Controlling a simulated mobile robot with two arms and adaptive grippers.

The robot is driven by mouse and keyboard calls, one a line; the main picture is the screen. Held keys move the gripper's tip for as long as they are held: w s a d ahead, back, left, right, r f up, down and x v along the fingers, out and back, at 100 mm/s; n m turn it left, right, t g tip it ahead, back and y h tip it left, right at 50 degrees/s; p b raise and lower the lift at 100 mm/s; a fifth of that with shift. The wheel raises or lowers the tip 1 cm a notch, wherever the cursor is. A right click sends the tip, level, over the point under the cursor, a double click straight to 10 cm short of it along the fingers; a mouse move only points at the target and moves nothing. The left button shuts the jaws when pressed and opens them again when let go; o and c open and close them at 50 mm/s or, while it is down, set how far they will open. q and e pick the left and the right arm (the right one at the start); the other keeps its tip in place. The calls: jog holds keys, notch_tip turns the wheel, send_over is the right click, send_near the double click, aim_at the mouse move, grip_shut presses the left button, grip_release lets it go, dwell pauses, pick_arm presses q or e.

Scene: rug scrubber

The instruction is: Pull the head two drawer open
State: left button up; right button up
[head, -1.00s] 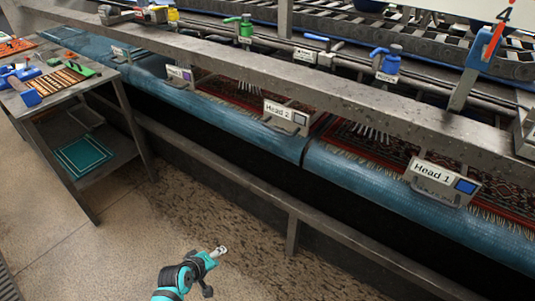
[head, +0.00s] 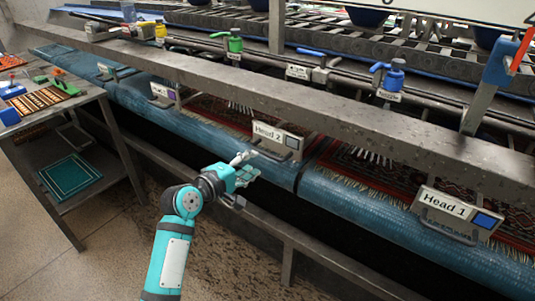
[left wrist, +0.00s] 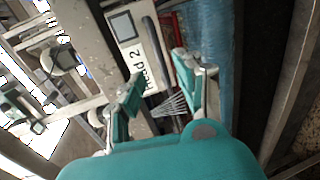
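The Head 2 drawer front (head: 277,135) is a pale plate with a "Head 2" label, a dark square and a handle below it, set over the blue roller. It looks closed. It also shows sideways in the left wrist view (left wrist: 129,37), with its grey handle bar (left wrist: 152,45) along its right edge. My left gripper (head: 246,167) is just left of and below the drawer front. In the left wrist view my left gripper (left wrist: 158,75) is open and empty, its fingers pointing toward the label and handle. I cannot tell whether it touches. My right gripper is not in view.
The Head 1 drawer front (head: 457,211) is to the right, another labelled front (head: 163,93) to the left. A long metal beam (head: 350,122) runs above them. A lower rail (head: 310,247) runs below. A tool table (head: 62,112) stands at left.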

aim_at(266, 155)
pick_arm(q)
jog(key=x, duration=0.8)
jog(key=shift+w+d, duration=0.1)
grip_shut()
jog(key=shift+f, duration=0.1)
